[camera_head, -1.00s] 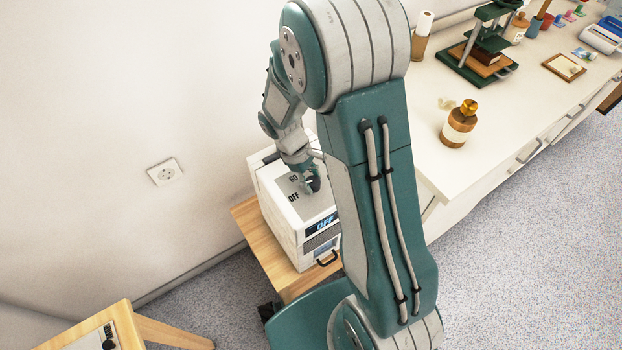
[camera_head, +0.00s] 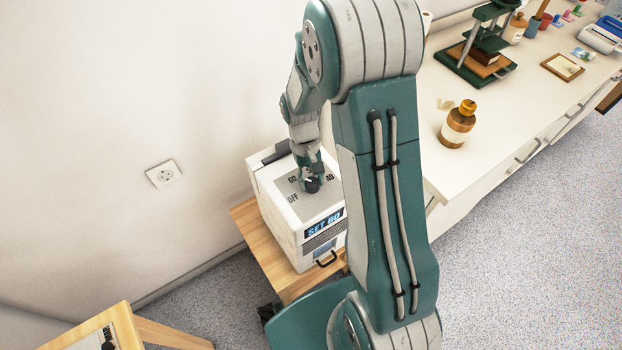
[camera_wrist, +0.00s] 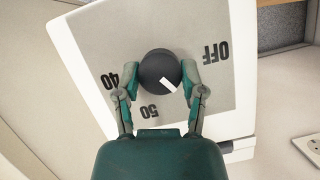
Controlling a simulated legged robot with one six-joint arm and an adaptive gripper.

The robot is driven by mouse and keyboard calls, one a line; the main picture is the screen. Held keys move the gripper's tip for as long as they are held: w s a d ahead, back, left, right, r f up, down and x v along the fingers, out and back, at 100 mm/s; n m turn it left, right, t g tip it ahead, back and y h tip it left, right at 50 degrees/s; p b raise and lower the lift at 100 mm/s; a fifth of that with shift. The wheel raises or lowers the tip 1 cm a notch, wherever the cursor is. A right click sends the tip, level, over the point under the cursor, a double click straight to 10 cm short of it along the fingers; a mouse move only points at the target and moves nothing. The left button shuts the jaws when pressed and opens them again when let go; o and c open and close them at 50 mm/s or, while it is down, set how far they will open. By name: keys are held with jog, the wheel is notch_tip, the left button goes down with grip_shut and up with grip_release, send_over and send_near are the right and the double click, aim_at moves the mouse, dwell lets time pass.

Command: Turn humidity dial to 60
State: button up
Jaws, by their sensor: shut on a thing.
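The white box (camera_head: 283,222) stands on a wooden stand and has a grey dial panel on its top. The round black dial (camera_wrist: 158,66) is between the two fingers of my gripper (camera_wrist: 160,80), which is shut on it from both sides. In the wrist view its white pointer mark slants down and right, between 50 and OFF, toward my right finger. The labels 40, 50 and OFF show there upside down; 60 is hidden. In the head view, the dial (camera_head: 312,187) sits under my gripper, and the blue display (camera_head: 324,225) on the box front reads SET 60.
A white counter (camera_head: 480,165) at the right holds a brown bottle (camera_head: 457,124), a green press (camera_head: 480,55) and small items. A wall socket (camera_head: 163,173) is left of the box. A wooden stool (camera_head: 165,333) stands at the lower left.

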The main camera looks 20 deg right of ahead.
jog(key=shift+s+f, duration=0.1)
dwell(0.3)
jog(key=o, duration=1.1)
jog(key=shift+o, duration=0.2)
jog(key=v, duration=1.2)
